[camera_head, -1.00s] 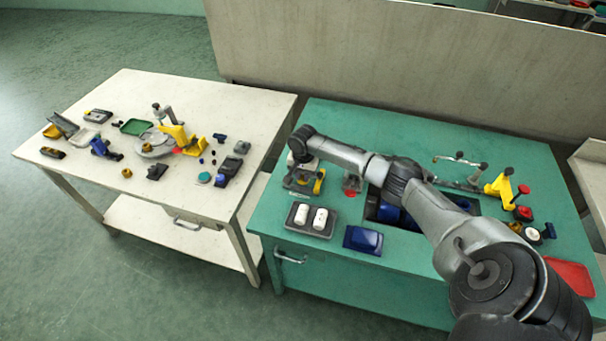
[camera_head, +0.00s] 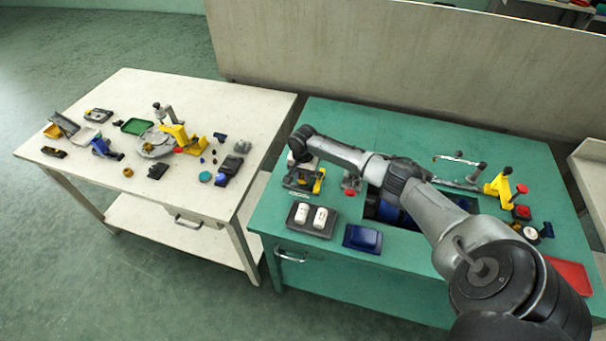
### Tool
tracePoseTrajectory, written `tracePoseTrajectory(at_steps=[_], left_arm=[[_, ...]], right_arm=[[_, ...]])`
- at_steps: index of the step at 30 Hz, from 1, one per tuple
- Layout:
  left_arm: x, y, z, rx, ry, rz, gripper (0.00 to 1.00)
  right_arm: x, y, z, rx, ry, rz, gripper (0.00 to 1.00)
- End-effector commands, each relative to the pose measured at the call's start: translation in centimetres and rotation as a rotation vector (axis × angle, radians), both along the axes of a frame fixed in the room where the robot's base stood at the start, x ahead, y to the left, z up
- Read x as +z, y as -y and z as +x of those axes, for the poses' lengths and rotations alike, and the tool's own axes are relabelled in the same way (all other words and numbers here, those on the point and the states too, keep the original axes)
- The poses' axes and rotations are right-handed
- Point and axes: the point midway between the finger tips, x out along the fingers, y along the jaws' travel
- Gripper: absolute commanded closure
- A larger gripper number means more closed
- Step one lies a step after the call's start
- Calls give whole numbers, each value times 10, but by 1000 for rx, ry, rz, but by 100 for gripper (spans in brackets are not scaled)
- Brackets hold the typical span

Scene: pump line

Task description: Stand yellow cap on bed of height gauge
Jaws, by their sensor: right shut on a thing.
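My right arm reaches in from the lower right across the green table. Its wrist is over the table's left end, and my right gripper (camera_head: 301,169) points down there, small and partly hidden. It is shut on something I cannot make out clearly. Just under and beside it is a grey device with a yellow part (camera_head: 319,184). I cannot tell whether this yellow part is the yellow cap, or whether the device is the height gauge. My left gripper is not in view.
A black tray (camera_head: 293,222) with two white cylinders and a blue box (camera_head: 362,238) lie along the green table's front. The white table (camera_head: 108,207) at left holds many small parts.

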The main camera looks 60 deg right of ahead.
Motion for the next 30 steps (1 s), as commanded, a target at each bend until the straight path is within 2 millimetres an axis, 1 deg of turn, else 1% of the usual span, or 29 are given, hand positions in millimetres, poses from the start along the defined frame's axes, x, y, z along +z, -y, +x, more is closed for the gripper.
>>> tracePoseTrajectory(at_steps=[12, 30], left_arm=[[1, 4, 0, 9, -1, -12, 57], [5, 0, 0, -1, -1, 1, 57]], right_arm=[[0, 0, 0, 0, 0, 0, 98], [-4, 0, 0, -1, 0, -1, 98]])
